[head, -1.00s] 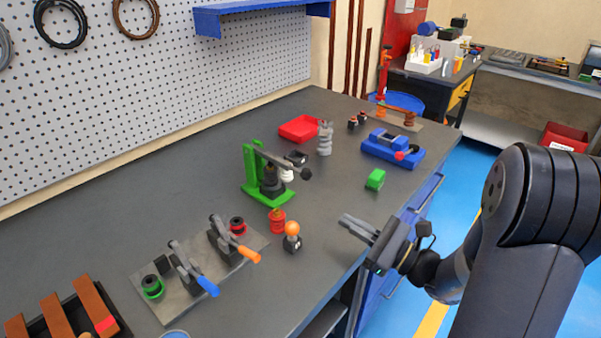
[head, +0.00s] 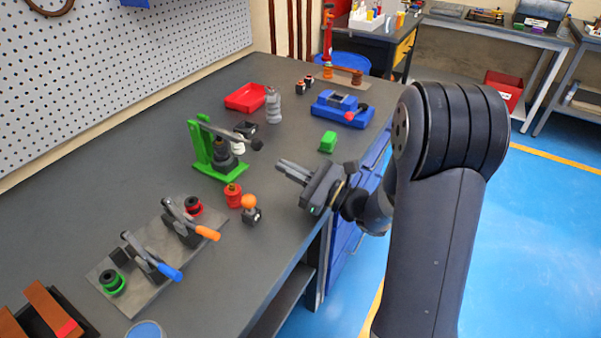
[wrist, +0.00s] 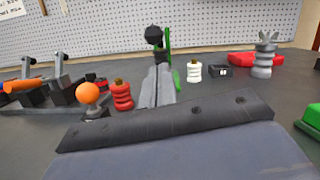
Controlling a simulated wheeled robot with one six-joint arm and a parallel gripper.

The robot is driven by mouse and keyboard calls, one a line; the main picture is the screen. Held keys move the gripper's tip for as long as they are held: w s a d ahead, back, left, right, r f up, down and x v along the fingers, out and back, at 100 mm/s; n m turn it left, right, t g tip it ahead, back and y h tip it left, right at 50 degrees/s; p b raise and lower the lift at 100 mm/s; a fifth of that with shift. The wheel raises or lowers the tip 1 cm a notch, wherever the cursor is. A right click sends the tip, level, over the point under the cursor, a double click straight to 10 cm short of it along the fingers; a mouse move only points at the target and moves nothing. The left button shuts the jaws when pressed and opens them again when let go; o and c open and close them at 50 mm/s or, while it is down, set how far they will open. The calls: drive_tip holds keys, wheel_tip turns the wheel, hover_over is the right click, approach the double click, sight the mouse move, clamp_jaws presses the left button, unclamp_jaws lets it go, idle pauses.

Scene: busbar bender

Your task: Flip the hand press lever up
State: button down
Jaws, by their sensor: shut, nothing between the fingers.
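The green hand press (head: 202,152) stands upright on the bench. Its grey lever (head: 228,131) runs from the top of the green frame, slopes slightly down to the right and ends in a black knob (head: 257,144). My gripper (head: 281,168) is shut and empty, just right of the knob and apart from it in the head view. In the wrist view the shut fingers (wrist: 158,86) point at the press, with the knob (wrist: 153,33) straight ahead and above their tips. The fingers hide the lower part of the press there.
An orange-knobbed piece (head: 250,207) and a red insulator (head: 233,195) stand in front of the press. A green block (head: 328,141) lies to the right. A grey ribbed insulator (head: 273,104) and red tray (head: 245,97) sit behind. Two toggle clamps (head: 150,258) are at front left.

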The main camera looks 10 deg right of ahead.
drive_tip(key=x, duration=0.4)
drive_tip(key=shift+w+a, duration=0.3)
drive_tip(key=shift+r, duration=0.15)
